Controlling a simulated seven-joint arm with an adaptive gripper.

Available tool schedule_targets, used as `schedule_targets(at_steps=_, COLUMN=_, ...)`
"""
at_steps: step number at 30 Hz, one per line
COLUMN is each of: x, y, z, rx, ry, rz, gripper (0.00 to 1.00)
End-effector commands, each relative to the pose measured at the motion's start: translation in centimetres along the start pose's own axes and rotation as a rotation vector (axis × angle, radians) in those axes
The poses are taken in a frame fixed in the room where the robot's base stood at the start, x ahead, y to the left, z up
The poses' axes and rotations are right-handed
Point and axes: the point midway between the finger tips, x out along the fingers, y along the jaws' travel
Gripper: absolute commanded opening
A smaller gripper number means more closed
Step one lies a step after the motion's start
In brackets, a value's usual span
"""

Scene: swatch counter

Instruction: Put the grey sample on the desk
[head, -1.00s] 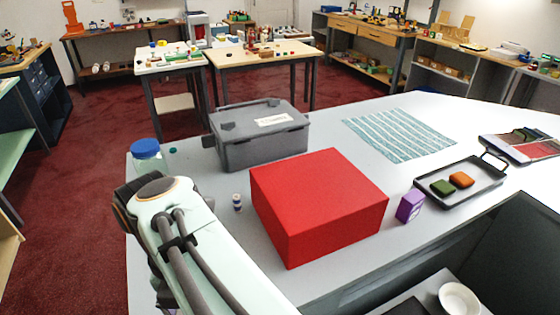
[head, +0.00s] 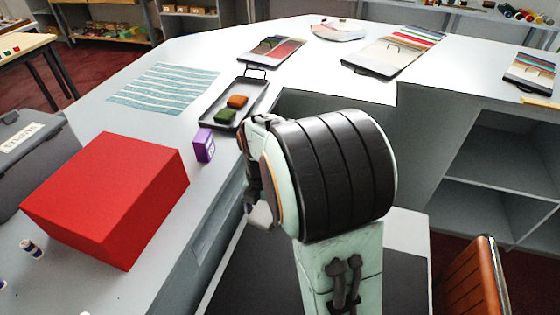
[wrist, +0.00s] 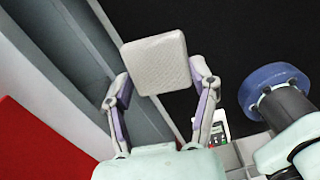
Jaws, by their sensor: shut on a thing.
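In the wrist view the grey sample (wrist: 155,62) is a pale grey square tile with a fine woven texture. My gripper (wrist: 160,88) is shut on it, with a finger at each side edge. In the head view my gripper (head: 256,180) is largely hidden behind my arm, and a small pale piece below it may be the sample. It hangs beyond the front edge of the white counter (head: 300,60). A lower surface with a pale edge (head: 413,228) and a dark top lies beneath my arm, mostly covered; I cannot tell for sure that it is the desk.
A big red box (head: 100,190), a purple box (head: 204,146) and a tray (head: 256,90) with green and orange pieces stand on the counter. A grey lidded case (head: 30,150) is at left. An orange-brown chair (head: 475,280) stands lower right. Swatch boards lie farther back.

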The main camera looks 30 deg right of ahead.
Motion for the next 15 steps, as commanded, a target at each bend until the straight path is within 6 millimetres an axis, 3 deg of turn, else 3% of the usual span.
schedule_targets(at_steps=1, x=0.8, y=-2.3, z=2.0, rx=0.097, ry=0.003, rz=-0.003, gripper=0.4)
schedule_targets(at_steps=3, x=1.8, y=-5.4, z=4.0, rx=0.215, ry=0.004, rz=-0.003, gripper=0.4)
schedule_targets(at_steps=9, x=4.0, y=-12.9, z=7.5, rx=0.483, ry=0.003, rz=0.0, gripper=0.4)
schedule_targets(at_steps=15, x=5.0, y=-16.5, z=8.4, rx=0.606, ry=0.003, rz=0.001, gripper=0.4)
